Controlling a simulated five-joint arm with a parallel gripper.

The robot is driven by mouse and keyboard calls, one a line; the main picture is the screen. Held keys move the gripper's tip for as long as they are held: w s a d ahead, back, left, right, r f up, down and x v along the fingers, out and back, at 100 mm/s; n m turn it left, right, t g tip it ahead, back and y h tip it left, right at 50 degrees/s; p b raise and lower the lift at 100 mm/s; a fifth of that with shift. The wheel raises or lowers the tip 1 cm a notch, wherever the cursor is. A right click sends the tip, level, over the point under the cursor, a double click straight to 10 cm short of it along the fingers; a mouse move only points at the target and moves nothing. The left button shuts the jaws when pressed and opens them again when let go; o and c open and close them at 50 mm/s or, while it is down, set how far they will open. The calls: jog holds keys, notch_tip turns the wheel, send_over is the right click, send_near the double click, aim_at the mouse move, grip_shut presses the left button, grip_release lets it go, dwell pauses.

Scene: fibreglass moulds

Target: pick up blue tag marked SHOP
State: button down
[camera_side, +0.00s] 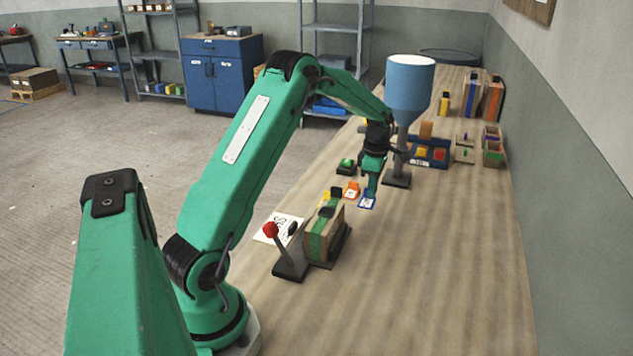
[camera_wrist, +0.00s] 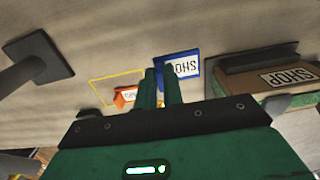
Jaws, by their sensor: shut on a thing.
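The blue tag marked SHOP shows in the wrist view (camera_wrist: 190,66), its lettering upside down, and in the side view (camera_side: 367,203) at the foot of my gripper. My gripper (camera_side: 372,193) points down over the bench, its jaws shut on the tag. In the wrist view my fingertips (camera_wrist: 161,74) overlap the tag's left end and hide part of it. The tag is at or very near the bench top; I cannot tell whether it touches.
An orange tag (camera_wrist: 124,98) lies close beside my fingers, near a yellow outline (camera_wrist: 104,80). A box labelled SHOP (camera_wrist: 250,80) stands on the other side. The blue hopper (camera_side: 410,85) stands behind my gripper. A red-knobbed lever (camera_side: 271,230) is nearer.

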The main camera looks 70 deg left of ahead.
jog(key=d+r, duration=0.5)
jog(key=d, duration=0.3)
jog(key=shift+s+d+r, duration=0.15)
jog(key=shift+d, duration=0.25)
jog(key=shift+s+r, duration=0.1)
